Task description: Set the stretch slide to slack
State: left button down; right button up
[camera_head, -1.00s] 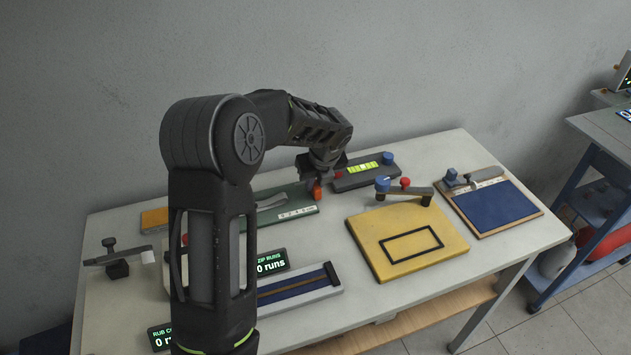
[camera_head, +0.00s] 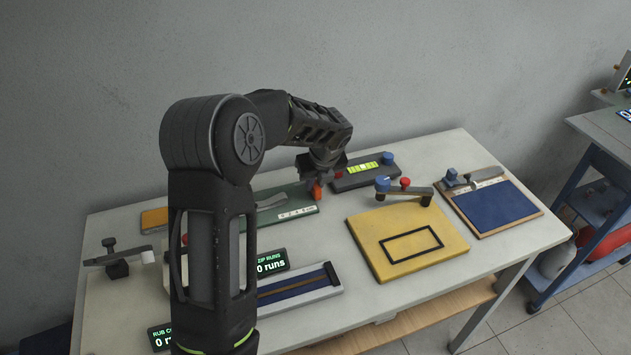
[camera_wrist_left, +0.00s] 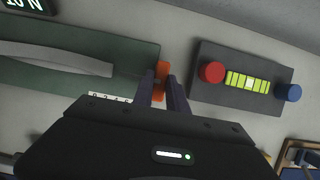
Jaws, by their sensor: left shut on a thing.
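A green board (camera_head: 293,206) near the back of the table carries a grey curved strip (camera_head: 270,201) and a small white scale (camera_head: 297,213). It also shows in the left wrist view (camera_wrist_left: 40,75). An orange handle (camera_wrist_left: 162,82) stands at the board's right end, and it also shows in the head view (camera_head: 317,191). My left gripper (camera_wrist_left: 165,88) is shut on the orange handle, its dark fingers one on each side. The handle's lower part is partly hidden by the fingers. My right gripper is in neither view.
Close right of the handle is a dark block (camera_wrist_left: 238,97) with a red knob (camera_wrist_left: 212,72), yellow-green cells and a blue knob (camera_wrist_left: 288,93). A yellow board (camera_head: 370,262) and a blue pad (camera_head: 490,205) lie further right. My left arm hides part of the table's left side.

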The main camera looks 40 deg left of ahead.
pick_arm(q)
jog(key=shift+s+a, duration=0.75)
jog(key=shift+s, duration=0.35)
jog(key=c, duration=1.3)
grip_release()
jog(key=v, duration=0.7)
jog(key=shift+d+r+b, duration=0.15)
jog(key=shift+r+b, duration=0.25)
